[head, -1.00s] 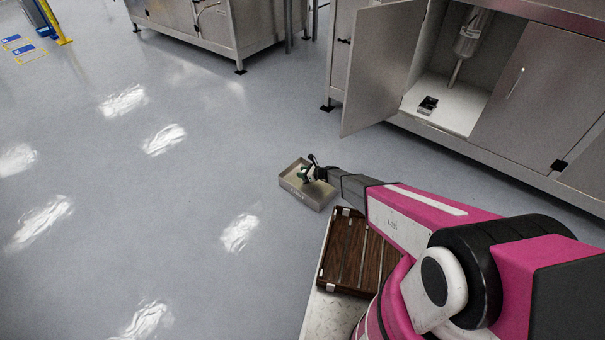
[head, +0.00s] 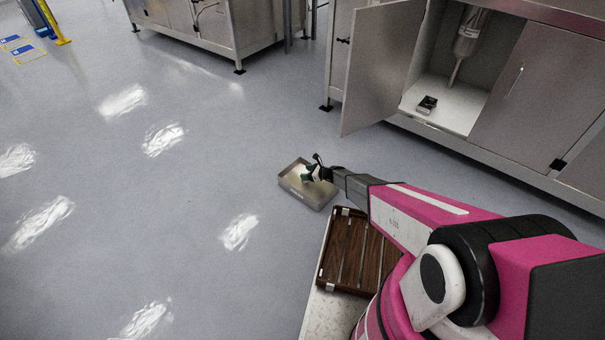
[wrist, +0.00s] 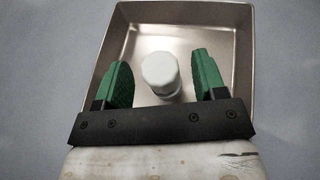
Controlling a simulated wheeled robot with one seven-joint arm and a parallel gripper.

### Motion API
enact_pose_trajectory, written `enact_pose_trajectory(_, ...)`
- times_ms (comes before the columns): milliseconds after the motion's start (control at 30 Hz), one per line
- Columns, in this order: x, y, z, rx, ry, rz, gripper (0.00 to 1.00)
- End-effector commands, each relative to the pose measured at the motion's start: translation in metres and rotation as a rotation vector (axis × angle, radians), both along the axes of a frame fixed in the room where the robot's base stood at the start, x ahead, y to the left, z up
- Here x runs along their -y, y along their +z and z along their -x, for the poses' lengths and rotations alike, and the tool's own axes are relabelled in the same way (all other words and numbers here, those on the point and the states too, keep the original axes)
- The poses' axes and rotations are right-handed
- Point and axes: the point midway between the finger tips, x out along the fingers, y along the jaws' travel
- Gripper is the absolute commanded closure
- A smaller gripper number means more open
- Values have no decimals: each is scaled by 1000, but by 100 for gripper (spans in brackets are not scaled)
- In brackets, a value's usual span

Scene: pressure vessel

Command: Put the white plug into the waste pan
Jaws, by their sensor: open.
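The white plug (wrist: 161,74) is inside the metal waste pan (wrist: 240,50), near its middle in the wrist view. My gripper (wrist: 161,75) is open, with one green finger on each side of the plug and a visible gap to both. In the head view my gripper (head: 312,170) is over the pan (head: 300,192), which lies on the floor. The plug is hard to make out in the head view. The wrist view does not clearly show whether the plug's base rests on the pan bottom.
A slatted wooden rack (head: 350,250) sits close to the pan, on my base. A steel cabinet with an open door (head: 382,70) stands behind, with a small dark box (head: 427,105) on its shelf. The floor to the left is clear.

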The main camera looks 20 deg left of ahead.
Motion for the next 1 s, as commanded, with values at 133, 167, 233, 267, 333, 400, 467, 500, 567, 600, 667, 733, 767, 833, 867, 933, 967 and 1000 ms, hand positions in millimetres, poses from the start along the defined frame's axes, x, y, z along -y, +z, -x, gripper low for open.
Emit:
enact_pose_trajectory(133, 30, 14, 8, 0, -1, 0, 36)
enact_pose_trajectory(167, 36, 17, 9, 0, -1, 0, 36)
enact_pose_trajectory(233, 47, 21, 11, -1, -1, 0, 36)
enact_pose_trajectory(267, 52, 23, 12, 0, -1, -1, 36)
enact_pose_trajectory(333, 61, 27, 13, 0, 0, -1, 36)
enact_pose_trajectory(400, 68, 30, 15, 0, 0, 0, 36)
enact_pose_trajectory(467, 73, 31, 15, 0, 0, 0, 36)
enact_pose_trajectory(500, 75, 32, 15, 0, 0, 0, 36)
enact_pose_trajectory(567, 77, 33, 16, 0, 0, 0, 36)
enact_pose_trajectory(600, 78, 33, 16, 0, 1, 0, 36)
enact_pose_trajectory(667, 79, 33, 16, 0, 1, 0, 36)
enact_pose_trajectory(733, 80, 36, 16, 4, 4, 2, 36)
enact_pose_trajectory(767, 81, 39, 17, 11, 9, 6, 36)
enact_pose_trajectory(833, 87, 52, 21, 41, 36, 25, 36)
enact_pose_trajectory(867, 91, 61, 24, 61, 54, 39, 36)
enact_pose_trajectory(933, 103, 86, 32, 127, 111, 83, 36)
enact_pose_trajectory(967, 111, 99, 35, 160, 142, 107, 36)
enact_pose_trajectory(1000, 122, 117, 42, 209, 188, 142, 36)
